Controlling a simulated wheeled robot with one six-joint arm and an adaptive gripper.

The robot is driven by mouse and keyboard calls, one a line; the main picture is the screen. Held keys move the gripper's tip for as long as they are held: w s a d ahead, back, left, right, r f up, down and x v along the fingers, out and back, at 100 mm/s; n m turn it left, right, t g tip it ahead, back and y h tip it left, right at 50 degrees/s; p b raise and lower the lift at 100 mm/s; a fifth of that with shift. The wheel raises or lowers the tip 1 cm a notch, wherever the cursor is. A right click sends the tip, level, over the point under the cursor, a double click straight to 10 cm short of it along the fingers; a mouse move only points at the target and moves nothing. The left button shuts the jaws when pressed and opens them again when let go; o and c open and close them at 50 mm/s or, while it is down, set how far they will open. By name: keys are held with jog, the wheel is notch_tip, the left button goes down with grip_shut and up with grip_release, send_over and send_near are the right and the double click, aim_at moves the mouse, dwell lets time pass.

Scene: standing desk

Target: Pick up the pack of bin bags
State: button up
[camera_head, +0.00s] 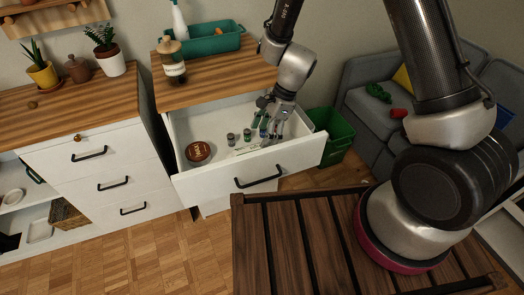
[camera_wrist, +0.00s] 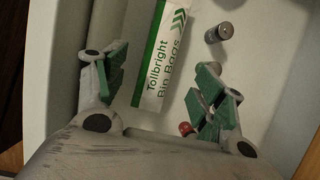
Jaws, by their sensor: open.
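The pack of bin bags (camera_wrist: 158,62) is a narrow white box with green stripes and the words "Tollbright Bin Bags". It lies in the open drawer (camera_head: 200,183). My gripper (camera_wrist: 160,80) is open, with a green-padded finger on each side of the near end of the pack in the wrist view. I cannot tell whether either finger touches it. In the head view my gripper (camera_head: 268,127) reaches down into the right part of the drawer. The pack is hard to make out there, among the fingers and small items.
The drawer also holds a round brown tin (camera_head: 198,151) and several small cylinders, one of them beside the pack (camera_wrist: 219,32). A small red ball (camera_wrist: 186,128) shows near the right finger. The drawer walls are close around; a green bin (camera_head: 338,137) stands to the right.

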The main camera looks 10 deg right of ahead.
aim_at(257, 146)
jog(key=x, duration=0.7)
jog(key=shift+a+f, duration=0.25)
jog(key=shift+c, duration=0.4)
jog(key=c, duration=1.2)
jog(key=shift+r, duration=0.15)
